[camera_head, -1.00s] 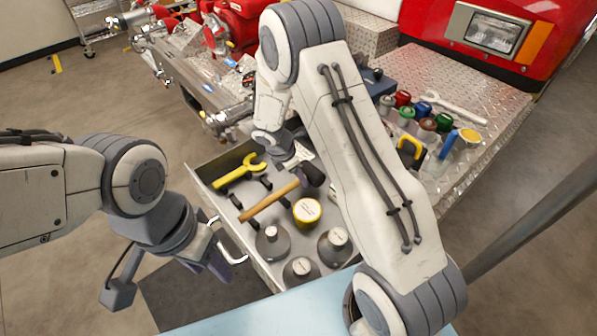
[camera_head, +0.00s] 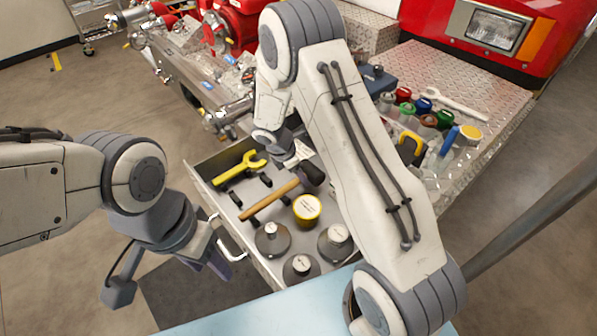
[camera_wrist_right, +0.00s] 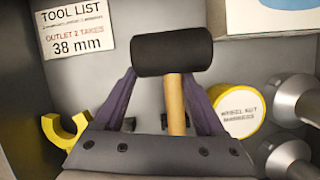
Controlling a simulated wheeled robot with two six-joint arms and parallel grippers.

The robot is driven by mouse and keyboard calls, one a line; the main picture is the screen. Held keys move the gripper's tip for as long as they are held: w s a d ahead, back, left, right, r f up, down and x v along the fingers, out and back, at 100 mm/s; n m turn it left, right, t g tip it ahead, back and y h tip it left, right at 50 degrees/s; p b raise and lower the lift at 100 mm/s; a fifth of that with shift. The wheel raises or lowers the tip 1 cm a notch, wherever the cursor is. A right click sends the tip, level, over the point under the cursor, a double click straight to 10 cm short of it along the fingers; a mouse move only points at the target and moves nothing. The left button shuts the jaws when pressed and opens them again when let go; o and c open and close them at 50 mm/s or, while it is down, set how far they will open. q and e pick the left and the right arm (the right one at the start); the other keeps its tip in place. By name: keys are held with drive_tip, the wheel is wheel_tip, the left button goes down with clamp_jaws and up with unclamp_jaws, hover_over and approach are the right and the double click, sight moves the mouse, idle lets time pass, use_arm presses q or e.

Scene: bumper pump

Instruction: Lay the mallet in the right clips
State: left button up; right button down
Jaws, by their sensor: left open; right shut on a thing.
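The mallet, with a wooden handle (camera_head: 268,201) and a black head, lies slanted over the drawer (camera_head: 262,268), among small black clips (camera_head: 256,222). In the right wrist view the mallet's head (camera_wrist_right: 172,52) crosses in front of my right gripper (camera_wrist_right: 166,84). The gripper is shut on the mallet, its purple fingers on both sides of the handle near the head. The head hides the fingertips. I cannot tell whether the handle is seated in the clips or just above. My left gripper (camera_head: 213,264) is open and empty beside the drawer's handle.
A yellow spanner (camera_head: 240,167) lies left of the mallet in the drawer; it also shows in the wrist view (camera_wrist_right: 64,131). A yellow-rimmed can (camera_head: 307,209) and several grey conical pieces (camera_head: 272,238) stand close on the right.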

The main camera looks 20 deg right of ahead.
drive_tip(key=shift+f, duration=0.3)
drive_tip(key=shift+f+b, duration=0.3)
drive_tip(key=shift+b, duration=0.2)
unclamp_jaws()
drive_tip(key=shift+f, duration=0.1)
wheel_tip(320, 180, up, 10)
drive_tip(key=p, duration=0.9)
idle(0.3)
